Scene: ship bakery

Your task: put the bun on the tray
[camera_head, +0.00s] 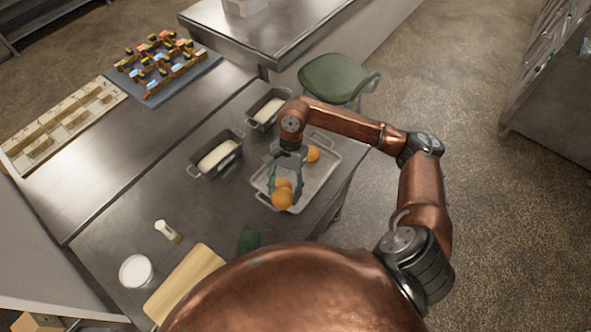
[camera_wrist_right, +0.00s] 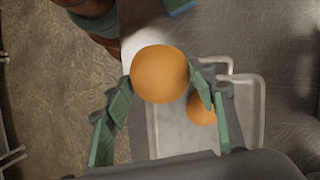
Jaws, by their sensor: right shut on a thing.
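My right gripper (camera_head: 284,188) is shut on an orange-brown round bun (camera_head: 282,200). In the right wrist view the bun (camera_wrist_right: 160,73) sits between the two green-grey fingertips (camera_wrist_right: 160,82). It is held over the near edge of the metal tray (camera_head: 318,176); the gap below it cannot be told. A second bun (camera_head: 281,184) shows just behind it, and in the wrist view a bun (camera_wrist_right: 202,110) lies on the tray (camera_wrist_right: 172,132). A third bun (camera_head: 313,153) lies at the tray's far right part, beside the gripper.
Two loaf pans (camera_head: 216,156) (camera_head: 267,108) with pale dough stand left of and behind the tray. A green stool (camera_head: 334,78) stands beyond the counter.

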